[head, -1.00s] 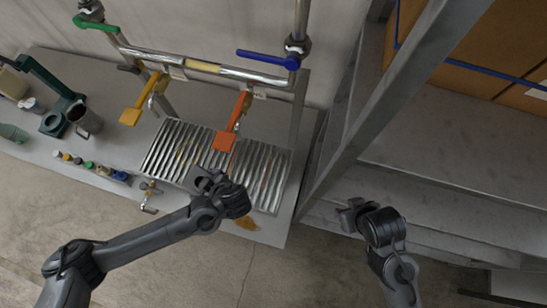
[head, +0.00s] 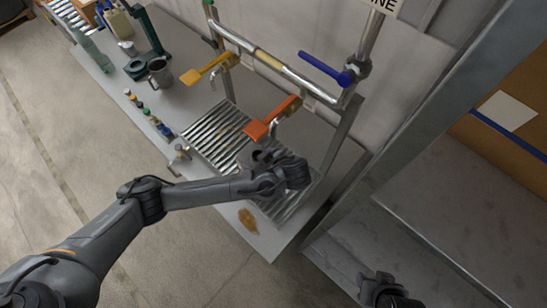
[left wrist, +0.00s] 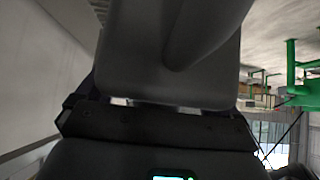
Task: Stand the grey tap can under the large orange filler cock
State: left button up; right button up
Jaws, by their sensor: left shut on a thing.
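The orange filler cock (head: 268,122), with a broad paddle lever, hangs from the pipe frame above the ribbed drip grate (head: 207,132). My left gripper (head: 256,158) is shut just in front of and below the orange paddle, over the grate. In the left wrist view a smooth grey body (left wrist: 140,50), apparently the grey tap can, fills the middle close to the camera. In the head view my wrist and fingers hide most of what I hold, and I cannot tell whether it touches the grate. My right gripper (head: 385,290) is at the bottom edge, its fingers unclear.
A yellow cock (head: 205,70) and a blue lever (head: 327,68) flank the orange one. A dark grey handled mug (head: 159,72) stands on the bench by a green stand (head: 150,35). A metal post rises right.

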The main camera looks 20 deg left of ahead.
pick_arm(q)
jog(key=w+d+f, duration=0.2)
jog(key=w+f, duration=0.1)
jog(key=w, duration=0.3)
jog(key=shift+d+f, duration=0.2)
jog(key=shift+f, duration=0.05)
pick_arm(e)
jog(key=shift+d+f, duration=0.15)
jog(key=shift+f, duration=0.3)
pick_arm(q)
jog(key=shift+f, duration=0.15)
jog(key=o, duration=1.4)
jog(key=shift+o, duration=0.2)
